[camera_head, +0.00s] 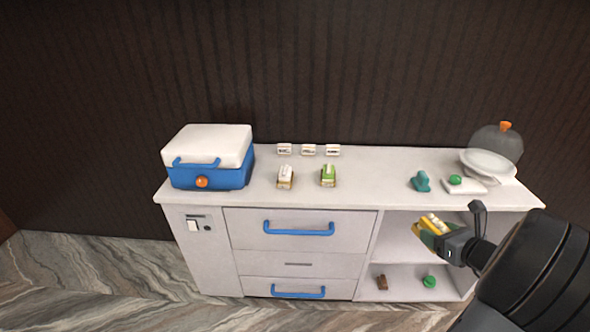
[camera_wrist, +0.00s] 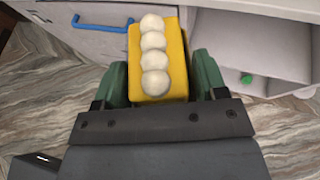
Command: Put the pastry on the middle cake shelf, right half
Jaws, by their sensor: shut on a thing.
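The pastry is a yellow block with a row of several white balls on top (camera_head: 432,222); it also shows in the wrist view (camera_wrist: 178,55). My gripper (camera_head: 428,229) is shut on it, with a green finger against each side, and holds it in the air. The open shelf unit (camera_head: 390,240) is in the right part of the counter, behind the pastry in the head view. A shelf board (camera_head: 390,266) divides it, and the upper compartment looks empty where I can see. My gripper and arm hide part of its right side.
A brown block (camera_head: 382,282) and a green item (camera_head: 429,281) sit in the lower compartment. Drawers with blue handles (camera_head: 298,232) are left of the shelves. On top stand a blue-and-white box (camera_head: 210,165), small packs (camera_head: 328,176), a teal object (camera_head: 421,182) and a white plate (camera_head: 488,166).

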